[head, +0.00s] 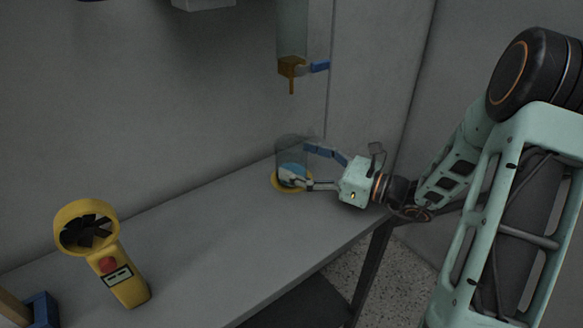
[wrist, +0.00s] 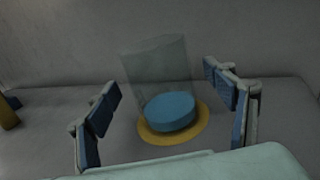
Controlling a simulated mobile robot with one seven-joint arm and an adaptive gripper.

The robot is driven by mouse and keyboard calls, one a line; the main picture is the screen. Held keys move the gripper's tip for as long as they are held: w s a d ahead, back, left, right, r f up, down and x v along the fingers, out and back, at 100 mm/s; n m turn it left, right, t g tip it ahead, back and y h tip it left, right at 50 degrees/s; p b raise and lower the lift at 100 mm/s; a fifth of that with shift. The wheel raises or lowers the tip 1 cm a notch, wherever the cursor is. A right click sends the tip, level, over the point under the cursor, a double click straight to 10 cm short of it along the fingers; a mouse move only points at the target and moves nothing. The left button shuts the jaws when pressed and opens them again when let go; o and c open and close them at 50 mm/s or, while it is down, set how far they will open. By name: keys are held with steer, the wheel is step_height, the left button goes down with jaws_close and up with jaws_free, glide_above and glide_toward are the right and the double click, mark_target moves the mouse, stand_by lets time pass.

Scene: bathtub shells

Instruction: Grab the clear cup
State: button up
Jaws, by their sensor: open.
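The clear cup (head: 292,150) stands on the grey bench at its far right end, over a yellow round base. It looks transparent, with a blue disc (wrist: 170,111) at its bottom. In the wrist view the clear cup (wrist: 158,70) rises between my fingers and leans slightly in the picture. My gripper (head: 306,166) is open, with one finger on each side of the cup. In the wrist view my gripper (wrist: 170,110) shows a gap between each blue-padded finger and the cup. Whether a finger touches the cup in the head view is unclear.
A yellow handheld device with a fan (head: 120,278) lies on the bench at left. A dispenser with an orange nozzle (head: 291,70) hangs on the wall above the cup. The grey bench (head: 215,235) is clear between device and cup. A blue object (head: 42,310) sits at lower left.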

mark_target(278, 142)
steer(key=shift+x, duration=1.2)
steer(key=c, duration=1.3)
steer(key=shift+o, duration=0.2)
steer(key=shift+r, duration=0.15)
steer(key=shift+r, duration=0.35)
step_height(278, 142, up, 2)
steer(key=shift+r+p, duration=0.15)
steer(key=shift+p, duration=0.35)
steer(key=s+r+p, duration=0.1)
steer(key=s+r, duration=0.8)
steer(key=s, duration=0.5)
steer(key=shift+d+r, duration=0.25)
steer(key=shift+r, duration=0.1)
